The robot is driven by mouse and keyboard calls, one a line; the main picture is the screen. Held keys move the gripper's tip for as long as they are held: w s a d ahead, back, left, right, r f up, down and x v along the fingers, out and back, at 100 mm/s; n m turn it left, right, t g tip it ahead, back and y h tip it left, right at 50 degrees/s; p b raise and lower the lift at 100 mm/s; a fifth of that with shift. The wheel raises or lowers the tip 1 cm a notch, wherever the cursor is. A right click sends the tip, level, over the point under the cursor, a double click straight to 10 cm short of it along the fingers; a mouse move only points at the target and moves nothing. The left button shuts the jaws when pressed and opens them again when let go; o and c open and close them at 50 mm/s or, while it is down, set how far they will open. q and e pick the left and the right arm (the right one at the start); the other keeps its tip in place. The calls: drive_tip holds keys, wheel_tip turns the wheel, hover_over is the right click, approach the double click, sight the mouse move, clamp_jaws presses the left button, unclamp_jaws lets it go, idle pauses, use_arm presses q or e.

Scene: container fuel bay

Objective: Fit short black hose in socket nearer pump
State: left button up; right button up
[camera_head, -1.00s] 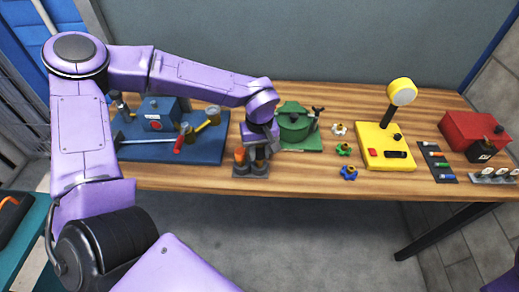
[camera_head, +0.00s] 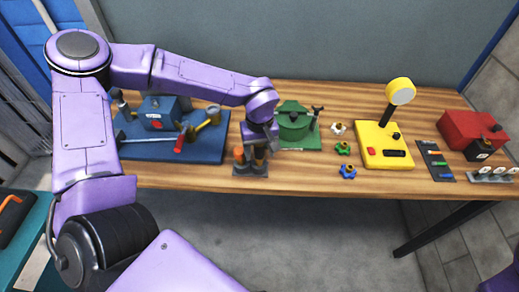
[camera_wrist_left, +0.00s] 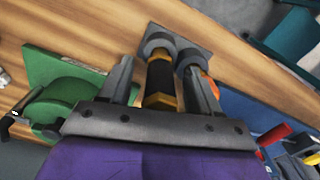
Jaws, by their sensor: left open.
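My left gripper (camera_head: 262,146) is open above a small grey rack (camera_head: 243,171) near the table's front edge. In the left wrist view, a black hose (camera_wrist_left: 159,78) with yellow bands stands in one of the rack's round holders, between the two open fingers of the gripper (camera_wrist_left: 158,82). A second piece with an orange part (camera_wrist_left: 213,87) stands beside it, partly hidden by a finger. The blue pump (camera_head: 160,112) sits on a blue board (camera_head: 205,151) to the left. Two brass-coloured sockets (camera_head: 211,115) are to its right, the other nearer the front (camera_head: 189,131). My right gripper is not seen.
A red-handled tool (camera_head: 180,144) lies on the blue board. A green pot-like unit (camera_head: 293,122) stands close right of the gripper. Several star knobs (camera_head: 343,148), a yellow lamp box (camera_head: 382,146) and a red box (camera_head: 470,129) are further right.

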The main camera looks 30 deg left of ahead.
use_arm(q)
wheel_tip(320, 180, up, 10)
drive_tip(key=shift+r+b, duration=0.25)
drive_tip(key=shift+b, duration=0.45)
